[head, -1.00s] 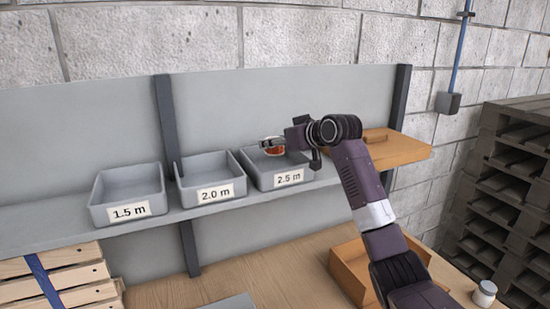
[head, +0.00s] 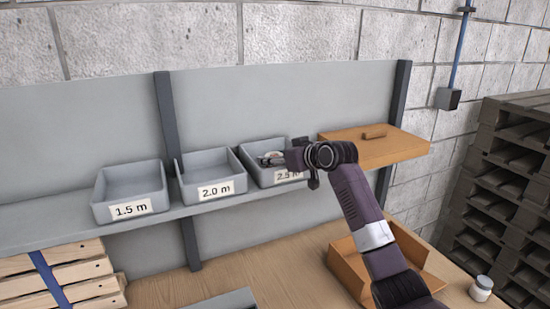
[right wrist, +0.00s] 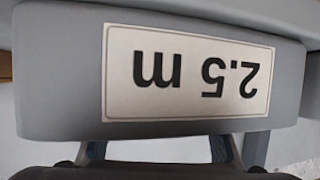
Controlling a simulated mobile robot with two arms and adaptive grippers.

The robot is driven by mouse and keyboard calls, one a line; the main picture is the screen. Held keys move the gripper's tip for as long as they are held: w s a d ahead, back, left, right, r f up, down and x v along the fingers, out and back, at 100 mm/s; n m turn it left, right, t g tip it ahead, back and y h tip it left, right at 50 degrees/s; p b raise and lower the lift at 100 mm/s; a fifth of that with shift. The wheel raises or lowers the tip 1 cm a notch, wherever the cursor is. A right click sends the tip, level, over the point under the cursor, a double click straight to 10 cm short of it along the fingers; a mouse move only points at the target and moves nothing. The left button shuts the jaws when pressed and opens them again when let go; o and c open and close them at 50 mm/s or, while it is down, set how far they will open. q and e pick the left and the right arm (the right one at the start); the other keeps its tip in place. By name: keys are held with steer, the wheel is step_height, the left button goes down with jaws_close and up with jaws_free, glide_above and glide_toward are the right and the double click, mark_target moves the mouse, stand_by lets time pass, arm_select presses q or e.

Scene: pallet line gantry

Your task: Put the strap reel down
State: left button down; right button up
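The strap reel (head: 276,154) shows as a small, partly hidden reddish and whitish shape at the 2.5 m bin. The grey 2.5 m bin (head: 252,172) stands on the shelf, and its label fills much of the right wrist view (right wrist: 190,72). My right gripper (head: 268,160) is over this bin, low at its opening, with its fingers at the reel. In the right wrist view the finger parts stand apart, but their tips and the reel are hidden by the bin wall. I cannot tell whether they still grip it. My left gripper is out of view.
The 2.0 m bin (head: 207,191) and 1.5 m bin (head: 129,207) stand empty to the left on the grey shelf (head: 75,232). A wooden board (head: 395,149) with a small block is at right. An open wooden box (head: 347,272) and a white jar (head: 481,288) are below.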

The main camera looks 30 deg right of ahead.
steer(key=shift+o, duration=0.8)
steer(key=shift+r, duration=0.1)
steer(key=shift+s+d, duration=0.1)
steer(key=shift+s+r, duration=0.15)
steer(key=shift+s, duration=0.15)
steer(key=b+v, duration=0.3)
steer(key=v, duration=0.7)
steer(key=shift+d+b, duration=0.1)
steer(key=shift+b, duration=0.2)
steer(key=shift+s+r, duration=0.2)
steer(key=shift+s, duration=0.35)
